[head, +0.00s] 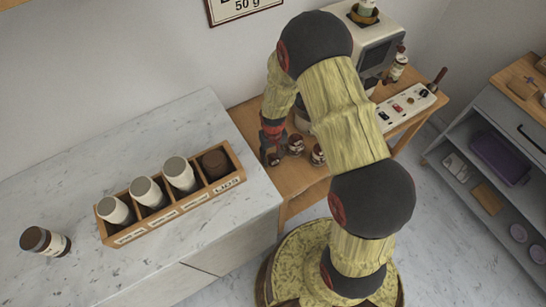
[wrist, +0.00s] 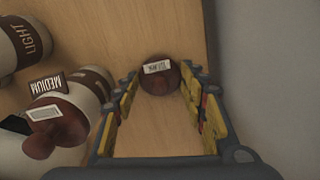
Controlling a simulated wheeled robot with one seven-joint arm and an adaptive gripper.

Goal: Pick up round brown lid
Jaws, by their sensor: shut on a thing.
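A round brown lid (wrist: 158,80) with a small pale label shows in the wrist view, between the tips of my gripper (wrist: 162,82). My gripper's fingers are on either side of it, and it is shut on the lid. Bare wood shows below the lid in the picture; whether the lid touches it I cannot tell. In the head view my gripper (head: 272,155) is low over the wooden table's left end, and I cannot make out the held lid there.
Jars labelled LIGHT (wrist: 25,45) and MEDIUM (wrist: 80,100) stand close to my gripper's left.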

